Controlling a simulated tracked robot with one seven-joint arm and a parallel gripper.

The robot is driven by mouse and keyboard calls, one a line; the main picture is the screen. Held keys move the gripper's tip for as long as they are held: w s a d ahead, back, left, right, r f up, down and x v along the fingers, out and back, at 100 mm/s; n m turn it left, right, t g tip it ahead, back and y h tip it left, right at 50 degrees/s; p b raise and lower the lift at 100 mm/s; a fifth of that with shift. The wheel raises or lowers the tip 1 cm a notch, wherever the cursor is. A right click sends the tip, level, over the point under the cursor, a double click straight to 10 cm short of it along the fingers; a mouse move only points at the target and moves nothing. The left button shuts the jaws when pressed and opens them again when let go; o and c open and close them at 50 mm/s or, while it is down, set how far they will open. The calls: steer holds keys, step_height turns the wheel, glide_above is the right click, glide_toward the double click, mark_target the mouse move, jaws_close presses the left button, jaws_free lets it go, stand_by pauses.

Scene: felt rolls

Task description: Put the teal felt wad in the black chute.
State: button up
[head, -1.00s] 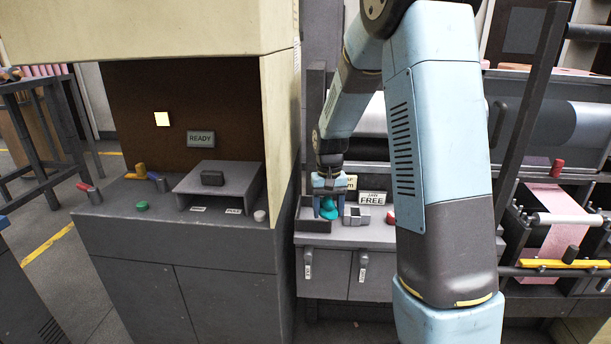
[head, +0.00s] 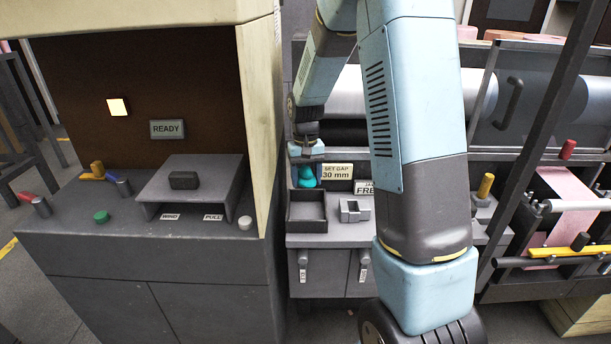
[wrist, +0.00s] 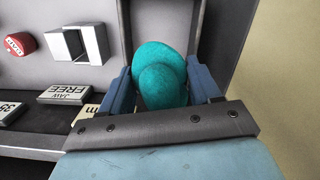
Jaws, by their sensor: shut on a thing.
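The teal felt wad (head: 306,178) is a rounded, two-lobed lump. My gripper (head: 305,171) is shut on it, pointing down, with a blue finger on each side of the wad. In the wrist view the wad (wrist: 162,72) sits between the fingers of my gripper (wrist: 161,84). A dark open-topped square box (head: 307,226), perhaps the black chute, stands on the grey counter below. The wad is above its back part and apart from its floor. In the wrist view the box (wrist: 166,22) shows behind the wad, which hides part of it.
A small metal jaw block (head: 354,210) stands right of the box, by a "SET GAP 30 mm" sign (head: 338,172) and a partly hidden "FREE" sign (head: 365,188). A red knob (wrist: 20,44) shows in the wrist view. A cream and grey machine cabinet (head: 268,130) rises close on the left.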

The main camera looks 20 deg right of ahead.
mark_target(307, 216)
steer(key=shift+s, duration=0.1)
steer(key=shift+f, duration=5.5)
steer(key=shift+f, duration=0.4)
steer(key=o, duration=1.3)
steer(key=shift+d, duration=0.1)
steer(key=shift+o, duration=0.2)
steer(key=shift+r, duration=0.1)
steer(key=r, duration=0.9)
steer(key=w+r, duration=0.1)
steer(key=r, duration=0.3)
steer(key=shift+r, duration=0.25)
